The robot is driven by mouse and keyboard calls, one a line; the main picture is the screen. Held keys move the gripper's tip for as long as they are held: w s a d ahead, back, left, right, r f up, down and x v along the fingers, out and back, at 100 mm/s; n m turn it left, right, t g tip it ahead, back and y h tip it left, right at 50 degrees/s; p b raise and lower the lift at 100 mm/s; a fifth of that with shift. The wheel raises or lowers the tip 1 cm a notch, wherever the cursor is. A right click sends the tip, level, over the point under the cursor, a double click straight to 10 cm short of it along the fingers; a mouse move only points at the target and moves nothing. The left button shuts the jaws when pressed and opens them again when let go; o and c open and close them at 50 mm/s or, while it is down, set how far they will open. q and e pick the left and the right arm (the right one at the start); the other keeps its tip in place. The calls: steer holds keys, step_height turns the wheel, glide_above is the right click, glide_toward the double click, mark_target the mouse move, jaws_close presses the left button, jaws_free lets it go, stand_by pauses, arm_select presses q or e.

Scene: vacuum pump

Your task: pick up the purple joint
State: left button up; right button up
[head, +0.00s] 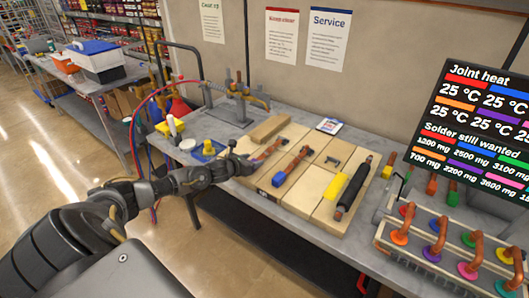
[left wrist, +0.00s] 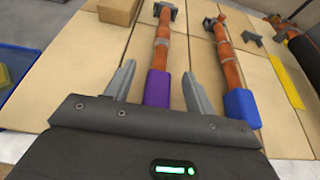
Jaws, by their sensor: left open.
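The purple joint (left wrist: 157,88) is a copper pipe with a purple block at its near end, lying on the wooden boards. In the left wrist view its purple block sits between the two spread fingers of my left gripper (left wrist: 158,76), with a visible gap on each side. In the head view my left gripper (head: 245,163) is at the near left part of the boards. The copper pipe of the joint (head: 270,148) shows just beyond it, and its purple end is hidden. My right gripper is not in view.
A blue-ended copper joint (left wrist: 240,104) lies close to the right. A wood block (head: 270,128) is behind. A black roller (head: 353,187) and yellow piece (head: 337,186) lie farther right. A rack of colored joints (head: 440,250) stands at the right, below a screen (head: 480,125).

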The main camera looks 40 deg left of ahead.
mark_target(266, 153)
arm_select(q)
steer(key=shift+x, duration=1.3)
jaws_close()
